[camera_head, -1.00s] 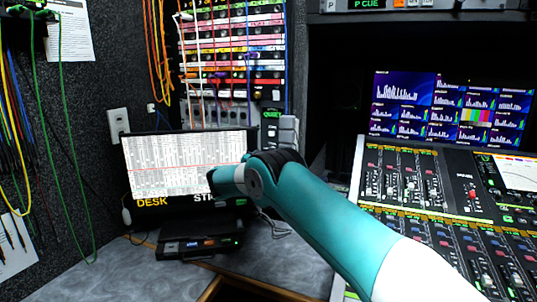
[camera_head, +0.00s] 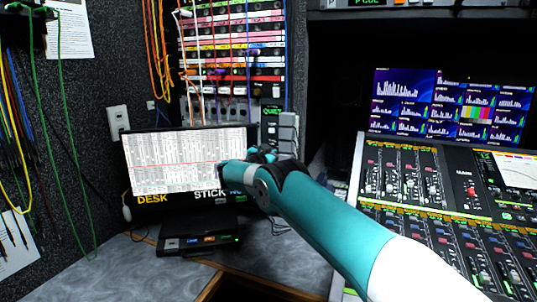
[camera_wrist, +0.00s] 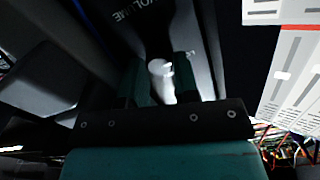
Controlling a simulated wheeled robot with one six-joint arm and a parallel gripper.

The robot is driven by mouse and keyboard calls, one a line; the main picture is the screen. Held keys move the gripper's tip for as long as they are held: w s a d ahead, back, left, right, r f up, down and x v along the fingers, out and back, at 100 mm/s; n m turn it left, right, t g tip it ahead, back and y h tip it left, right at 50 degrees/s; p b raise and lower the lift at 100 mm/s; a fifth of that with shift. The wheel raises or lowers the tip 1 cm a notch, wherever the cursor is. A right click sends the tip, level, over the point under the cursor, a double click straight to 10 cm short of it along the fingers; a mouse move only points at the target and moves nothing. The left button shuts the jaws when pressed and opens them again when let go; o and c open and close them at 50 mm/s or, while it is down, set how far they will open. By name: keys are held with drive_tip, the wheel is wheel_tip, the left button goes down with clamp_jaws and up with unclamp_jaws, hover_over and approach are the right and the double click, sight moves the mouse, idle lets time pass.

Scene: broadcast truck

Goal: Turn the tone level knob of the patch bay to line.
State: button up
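The patch bay (camera_head: 231,58) stands at the back in the head view, with rows of coloured strips and hanging cords. A grey strip with small round parts runs along its bottom (camera_head: 235,103); I cannot tell which part is the tone level knob. My gripper (camera_head: 262,154) is in front of the screen's right edge, below the patch bay, mostly hidden by my wrist. In the wrist view my gripper's two fingers (camera_wrist: 158,80) stand apart. A pale round knob-like part (camera_wrist: 160,69) shows between them, on a dark panel marked "VOLUME" (camera_wrist: 133,14). Contact cannot be told.
A lit screen (camera_head: 180,165) marked "DESK" and "STICK" stands behind my gripper, with a small black box (camera_head: 200,240) below it. A grey unit (camera_head: 288,132) is just right of my gripper. A mixing console (camera_head: 450,210) fills the right. Grey counter (camera_head: 100,275) is clear at front left.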

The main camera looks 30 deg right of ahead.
drive_tip(key=shift+n+b, duration=0.4)
drive_tip(key=shift+b, duration=0.05)
drive_tip(key=n+b, duration=0.2)
drive_tip(key=n, duration=0.6)
drive_tip(key=shift+w+a, duration=0.1)
idle(0.4)
drive_tip(key=o, duration=0.9)
drive_tip(key=shift+a, duration=0.1)
drive_tip(key=b+v, duration=0.3)
drive_tip(key=v, duration=1.4)
